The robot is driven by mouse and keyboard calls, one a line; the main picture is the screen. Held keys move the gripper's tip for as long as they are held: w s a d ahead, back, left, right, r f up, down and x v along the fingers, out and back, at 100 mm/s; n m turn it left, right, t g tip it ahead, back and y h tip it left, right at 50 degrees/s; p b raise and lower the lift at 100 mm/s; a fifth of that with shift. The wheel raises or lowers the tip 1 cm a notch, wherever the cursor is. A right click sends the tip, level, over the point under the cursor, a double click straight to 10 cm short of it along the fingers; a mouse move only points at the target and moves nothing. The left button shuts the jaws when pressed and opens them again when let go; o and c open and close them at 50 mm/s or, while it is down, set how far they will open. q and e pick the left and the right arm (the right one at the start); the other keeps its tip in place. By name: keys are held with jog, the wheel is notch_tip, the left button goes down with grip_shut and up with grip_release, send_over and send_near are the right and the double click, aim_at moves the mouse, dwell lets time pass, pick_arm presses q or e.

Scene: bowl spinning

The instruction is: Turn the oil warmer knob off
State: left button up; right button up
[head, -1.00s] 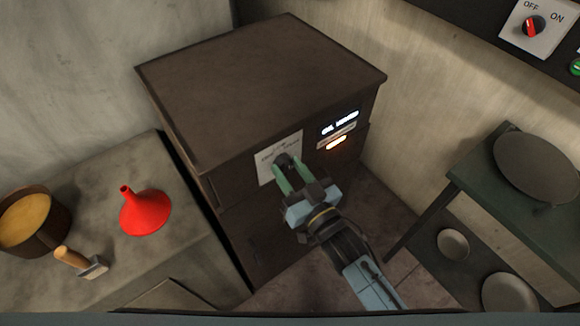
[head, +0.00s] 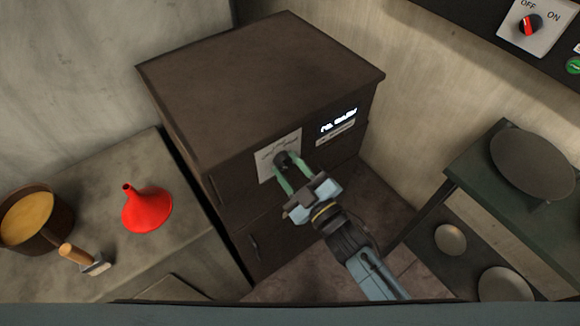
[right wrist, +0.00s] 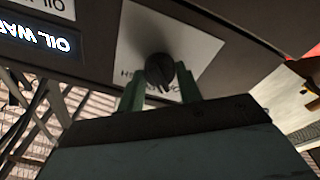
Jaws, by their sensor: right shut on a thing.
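The oil warmer is a dark brown cabinet (head: 255,80) in the middle of the head view. Its black round knob (head: 281,157) sits on a pale plate (head: 266,168) on the front face. A lit white "OIL WARMER" sign (head: 338,121) is to the right of the knob. My right gripper (head: 285,167) is shut on the knob, one green finger on each side. In the right wrist view the knob (right wrist: 160,72) shows between the green fingers, with its pointer mark toward the gripper. The plate's lettering is partly hidden. My left gripper is not in view.
A counter at left holds a red funnel (head: 147,208), a pot (head: 36,215) and a wooden-handled tool (head: 82,258). At right, a dark green stand (head: 462,172) bears a round pan (head: 533,165). A wall panel (head: 537,28) with a red-and-black OFF/ON switch is at upper right.

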dwell(0.5)
jog(key=o, duration=1)
jog(key=v, duration=1.3)
jog(key=shift+s, duration=0.2)
jog(key=shift+d, duration=0.15)
